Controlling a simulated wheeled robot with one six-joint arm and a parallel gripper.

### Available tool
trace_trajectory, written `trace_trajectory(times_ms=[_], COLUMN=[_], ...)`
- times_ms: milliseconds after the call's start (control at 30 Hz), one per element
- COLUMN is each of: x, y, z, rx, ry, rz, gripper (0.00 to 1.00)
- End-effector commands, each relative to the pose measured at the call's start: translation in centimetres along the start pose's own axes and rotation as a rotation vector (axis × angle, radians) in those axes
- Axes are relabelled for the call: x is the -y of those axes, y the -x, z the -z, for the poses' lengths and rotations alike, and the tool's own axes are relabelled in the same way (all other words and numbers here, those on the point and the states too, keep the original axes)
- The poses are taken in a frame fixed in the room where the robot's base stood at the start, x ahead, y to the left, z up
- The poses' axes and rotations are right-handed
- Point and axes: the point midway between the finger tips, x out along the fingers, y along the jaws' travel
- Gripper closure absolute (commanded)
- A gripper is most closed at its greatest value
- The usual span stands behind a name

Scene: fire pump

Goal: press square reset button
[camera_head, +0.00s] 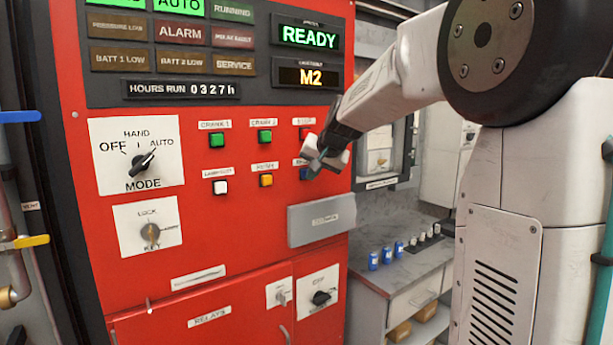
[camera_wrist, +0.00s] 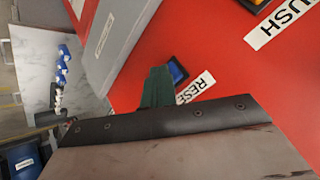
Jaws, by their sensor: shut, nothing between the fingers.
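The square reset button is blue and sits on the red panel (camera_head: 235,252) at the right end of the lower button row. In the head view the blue reset button (camera_head: 305,174) is partly hidden by my gripper (camera_head: 316,166). In the wrist view the blue button (camera_wrist: 178,71) shows beside a partly hidden label reading "RESE". My gripper (camera_wrist: 157,86) is shut and empty, with its dark green fingertips close to the button. I cannot tell whether they touch it.
Nearby are a yellow button (camera_head: 266,180), a white button (camera_head: 220,187), two green buttons (camera_head: 216,140) and a red button (camera_head: 306,133). A grey box (camera_head: 321,220) juts out below. A grey counter (camera_head: 375,250) with small blue items stands right.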

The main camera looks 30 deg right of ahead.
Motion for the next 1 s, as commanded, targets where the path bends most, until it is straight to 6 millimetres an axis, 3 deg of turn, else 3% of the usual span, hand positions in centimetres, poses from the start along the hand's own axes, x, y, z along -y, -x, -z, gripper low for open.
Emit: trace_trajectory(times_ms=[667, 1000], x=[-1.0, -2.7], y=[1.3, 3.6], z=[-0.9, -2.6], rx=[0.0, -0.001], ry=[-0.001, -0.001], rz=[0.0, -0.001], gripper=[1.0, 1.0])
